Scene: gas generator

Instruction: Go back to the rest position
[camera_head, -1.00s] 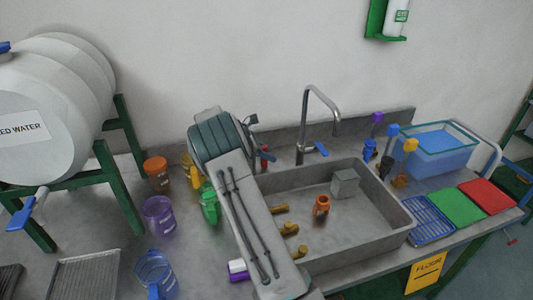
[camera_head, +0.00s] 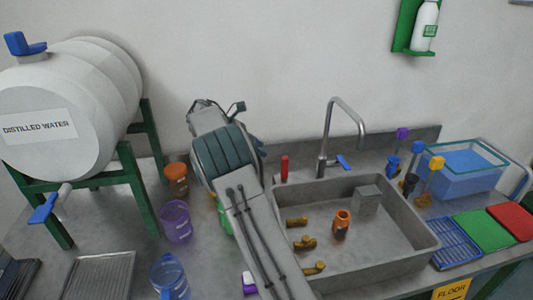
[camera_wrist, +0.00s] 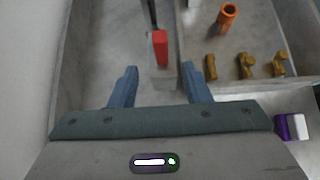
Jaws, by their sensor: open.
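My gripper (camera_wrist: 160,88) shows in the wrist view with its two blue fingers apart and nothing between them. It points down over the counter beside the sink's edge. A red-topped upright piece (camera_wrist: 160,48) stands beyond the fingertips in that view, apart from them. In the head view my arm reaches over the counter left of the sink, and its links hide the fingers. The red piece (camera_head: 284,168) stands behind the sink there.
The sink (camera_head: 425,243) holds an orange fitting (camera_head: 341,223), several brass fittings and a grey block (camera_head: 367,199). A tap (camera_head: 327,140) rises behind it. A distilled water tank (camera_head: 60,110) stands left. Orange, purple and blue beakers (camera_head: 170,277) stand left of my arm.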

